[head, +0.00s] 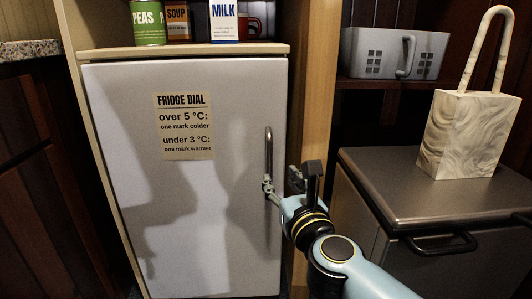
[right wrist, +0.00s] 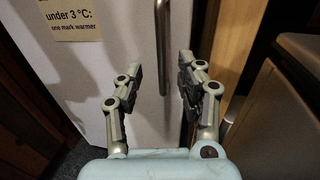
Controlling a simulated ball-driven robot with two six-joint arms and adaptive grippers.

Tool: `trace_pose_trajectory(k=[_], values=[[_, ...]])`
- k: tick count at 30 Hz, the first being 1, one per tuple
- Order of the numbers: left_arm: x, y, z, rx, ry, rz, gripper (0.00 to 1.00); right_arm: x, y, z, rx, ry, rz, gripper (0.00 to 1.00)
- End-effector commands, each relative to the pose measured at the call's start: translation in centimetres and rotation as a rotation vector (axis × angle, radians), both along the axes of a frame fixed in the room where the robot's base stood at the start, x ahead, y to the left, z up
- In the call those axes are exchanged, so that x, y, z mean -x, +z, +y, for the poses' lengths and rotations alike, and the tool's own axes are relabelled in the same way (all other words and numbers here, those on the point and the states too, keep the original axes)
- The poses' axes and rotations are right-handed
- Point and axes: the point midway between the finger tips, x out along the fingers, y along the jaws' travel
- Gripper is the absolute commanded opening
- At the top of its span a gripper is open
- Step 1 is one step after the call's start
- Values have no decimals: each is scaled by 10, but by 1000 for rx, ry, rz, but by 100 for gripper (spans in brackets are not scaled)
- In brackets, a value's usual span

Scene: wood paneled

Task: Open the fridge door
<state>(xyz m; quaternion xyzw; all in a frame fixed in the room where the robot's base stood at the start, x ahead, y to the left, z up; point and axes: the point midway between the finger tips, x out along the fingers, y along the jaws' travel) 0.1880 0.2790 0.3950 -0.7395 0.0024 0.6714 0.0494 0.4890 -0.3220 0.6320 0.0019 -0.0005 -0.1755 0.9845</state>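The white fridge door (head: 220,215) fills the middle left of the head view and looks shut in its wooden frame. Its upright metal handle (head: 268,155) is near the door's right edge. In the right wrist view the handle (right wrist: 162,45) shows ahead, between my two fingers. My right gripper (head: 284,181) is open at the handle's lower end, one finger on each side in the picture. The right wrist view shows the gripper (right wrist: 161,75) spread and empty. Whether a finger touches the handle I cannot tell. My left gripper is not in view.
A notice (head: 184,127) is on the door. A green can (head: 148,22), a soup box (head: 177,20), a milk carton (head: 223,20) and a red mug (head: 250,27) stand above. At right, a dark cabinet (head: 360,165) bears a marbled bag (head: 467,135); a grey basket (head: 372,52) sits behind.

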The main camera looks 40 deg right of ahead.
Motion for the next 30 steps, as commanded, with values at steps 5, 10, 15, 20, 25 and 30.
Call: trace_pose_trajectory(k=[5,10,15,20,25,30], values=[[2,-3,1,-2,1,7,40,-30,0,-11,5,1,-1,38],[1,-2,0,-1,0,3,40,-62,-1,-23,4,0,0,38],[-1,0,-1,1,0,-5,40,-84,-1,-32,5,-1,1,38],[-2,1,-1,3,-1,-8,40,-93,-1,-35,5,-1,2,38],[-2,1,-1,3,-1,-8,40,-94,-1,-35,5,-1,2,38],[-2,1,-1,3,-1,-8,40,-94,-1,-35,4,-1,1,28]])
